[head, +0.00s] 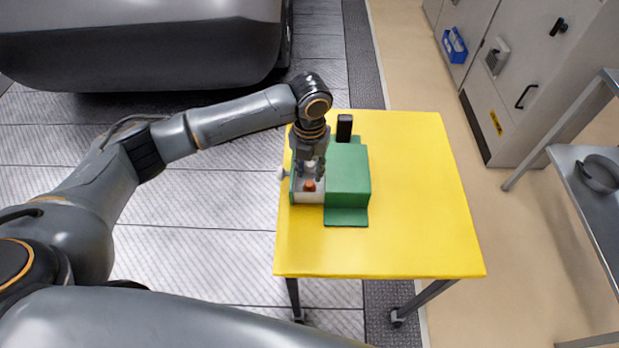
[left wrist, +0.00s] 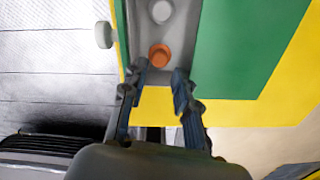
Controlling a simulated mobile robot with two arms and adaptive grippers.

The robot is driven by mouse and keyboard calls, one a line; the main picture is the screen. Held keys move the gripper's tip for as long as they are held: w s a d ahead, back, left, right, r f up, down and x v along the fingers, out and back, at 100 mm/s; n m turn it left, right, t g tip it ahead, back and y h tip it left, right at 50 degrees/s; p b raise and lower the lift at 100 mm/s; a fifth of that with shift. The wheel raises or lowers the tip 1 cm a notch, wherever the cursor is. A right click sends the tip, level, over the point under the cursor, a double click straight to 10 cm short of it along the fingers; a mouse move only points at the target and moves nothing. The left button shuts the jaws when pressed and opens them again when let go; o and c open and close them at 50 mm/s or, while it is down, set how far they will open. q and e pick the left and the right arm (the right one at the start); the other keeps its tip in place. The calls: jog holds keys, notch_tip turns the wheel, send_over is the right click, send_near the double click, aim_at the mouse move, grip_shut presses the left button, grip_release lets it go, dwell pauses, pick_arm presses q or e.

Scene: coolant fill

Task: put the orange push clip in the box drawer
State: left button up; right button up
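The orange push clip (head: 309,186) lies inside the open light grey drawer (head: 308,197) of the green box (head: 348,175). In the left wrist view the clip (left wrist: 159,55) rests on the drawer floor (left wrist: 177,38), with a pale round piece (left wrist: 161,11) beyond it. A white knob (head: 281,174) sticks out from the drawer's left side. My left gripper (head: 312,174) points down over the drawer. Its fingers (left wrist: 159,80) are apart with nothing between them, and the clip shows just past the fingertips. My right gripper is not in view.
The box stands on a yellow table (head: 415,200), near its left edge. A black upright object (head: 344,127) stands behind the box. The table's right and front parts are clear. Grey cabinets (head: 545,60) and a metal side table (head: 590,210) stand to the right.

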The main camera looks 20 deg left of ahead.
aim_at(310, 183)
pick_arm(q)
notch_tip(310, 183, up, 8)
jog(key=shift+b, duration=0.4)
jog(key=shift+f, duration=0.15)
